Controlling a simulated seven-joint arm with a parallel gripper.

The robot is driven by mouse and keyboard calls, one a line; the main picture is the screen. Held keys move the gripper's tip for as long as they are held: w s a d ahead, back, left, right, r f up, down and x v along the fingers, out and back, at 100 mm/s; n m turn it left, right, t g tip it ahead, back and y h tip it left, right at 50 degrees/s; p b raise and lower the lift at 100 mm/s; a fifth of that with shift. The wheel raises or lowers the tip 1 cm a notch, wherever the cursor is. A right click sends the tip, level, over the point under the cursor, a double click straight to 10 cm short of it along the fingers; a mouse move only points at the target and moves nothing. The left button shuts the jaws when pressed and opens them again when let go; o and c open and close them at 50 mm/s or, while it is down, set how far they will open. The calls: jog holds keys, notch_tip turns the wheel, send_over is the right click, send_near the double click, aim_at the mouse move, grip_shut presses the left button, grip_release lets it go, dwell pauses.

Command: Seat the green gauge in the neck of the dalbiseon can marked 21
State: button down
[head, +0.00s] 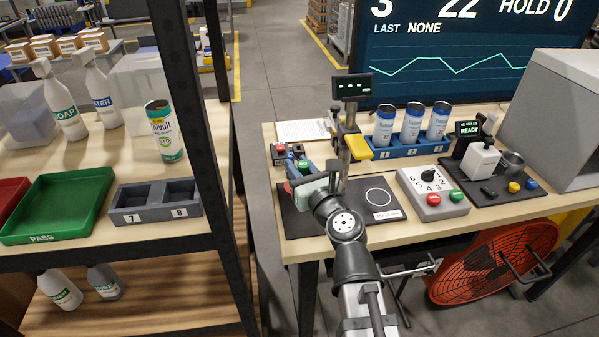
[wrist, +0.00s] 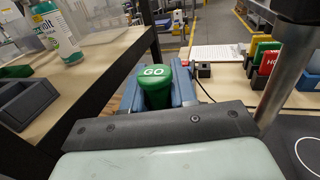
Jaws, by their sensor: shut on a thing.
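My gripper (head: 299,164) is at the left end of the bench, beside the upright post. Its blue-grey fingers are shut on the green gauge (wrist: 154,86), whose round top reads GO in the wrist view. The green gauge also shows small in the head view (head: 304,166). Its lower end is hidden. Three blue-and-white cans stand upright in a blue rack (head: 405,149) with slots numbered 1 to 3: left (head: 384,125), middle (head: 411,122) and right (head: 438,120). Marks on the cans are too small to read, so I cannot tell which is 21.
A post with a small display (head: 353,86) and yellow part stands between my gripper and the cans. A dark mat (head: 385,213) with a white circle is clear on its right. A grey button box (head: 432,193) sits farther right. A side shelf holds a green tray (head: 57,203).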

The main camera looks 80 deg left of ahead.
jog(key=shift+r, duration=2.85)
jog(key=shift+f, duration=0.1)
